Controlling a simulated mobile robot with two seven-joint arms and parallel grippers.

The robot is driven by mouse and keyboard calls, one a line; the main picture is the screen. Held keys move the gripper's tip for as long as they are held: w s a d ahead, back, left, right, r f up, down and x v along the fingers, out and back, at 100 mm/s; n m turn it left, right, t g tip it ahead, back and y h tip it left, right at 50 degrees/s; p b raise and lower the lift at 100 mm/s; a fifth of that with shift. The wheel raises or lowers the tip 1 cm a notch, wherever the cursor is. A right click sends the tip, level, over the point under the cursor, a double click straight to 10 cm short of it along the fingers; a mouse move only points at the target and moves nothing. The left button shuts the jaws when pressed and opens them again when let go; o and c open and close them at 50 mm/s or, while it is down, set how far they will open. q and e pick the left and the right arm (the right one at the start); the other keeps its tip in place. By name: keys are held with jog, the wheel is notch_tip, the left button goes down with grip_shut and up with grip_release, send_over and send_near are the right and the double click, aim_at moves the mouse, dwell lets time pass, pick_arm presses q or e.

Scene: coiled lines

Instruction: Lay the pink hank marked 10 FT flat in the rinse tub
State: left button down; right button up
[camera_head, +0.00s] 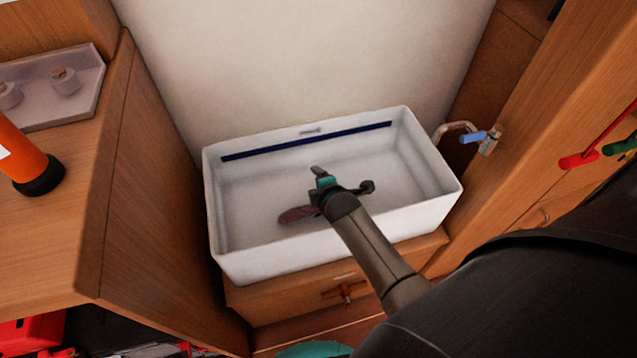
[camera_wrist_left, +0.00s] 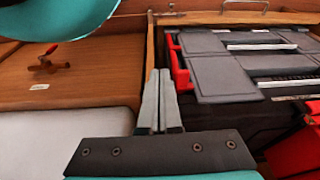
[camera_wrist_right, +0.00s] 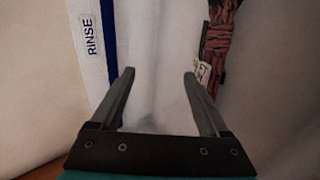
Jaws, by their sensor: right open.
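The white rinse tub (camera_head: 444,205) has a dark blue stripe along its inner back wall. In the right wrist view its label reads RINSE (camera_wrist_right: 91,36). A dull pink hank (camera_head: 297,214) lies low inside the tub, left of my right arm and partly hidden by it. In the right wrist view the hank (camera_wrist_right: 222,42) has a white tag whose lettering I cannot read clearly. My right gripper (camera_head: 318,170) is open and empty inside the tub, with the hank beside its right finger (camera_wrist_right: 159,74). My left gripper (camera_wrist_left: 159,100) is shut and empty, outside the tub.
A bent tap with a blue handle (camera_head: 473,137) stands right of the tub. A wooden counter at left carries an orange cylinder (camera_head: 22,155) and a pale tray (camera_head: 85,100). Grey and red cases (camera_wrist_left: 215,65) lie below. Red and green handles (camera_head: 578,160) hang at far right.

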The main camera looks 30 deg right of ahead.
jog(key=shift+s, duration=0.1)
jog(key=shift+s+r, duration=0.1)
pick_arm(q)
jog(key=s+a+f+p, duration=0.7)
jog(key=s+f+p, duration=0.1)
jog(key=s+f, duration=0.2)
jog(key=shift+s+a+g+y+p, duration=0.3)
jog(key=shift+s+a+y+p, duration=0.1)
jog(key=shift+s, duration=0.45)
pick_arm(e)
jog(key=v, duration=1.4)
jog(key=shift+s+a+r, duration=0.15)
jog(key=shift+s+r, duration=0.1)
jog(key=shift+r, duration=0.05)
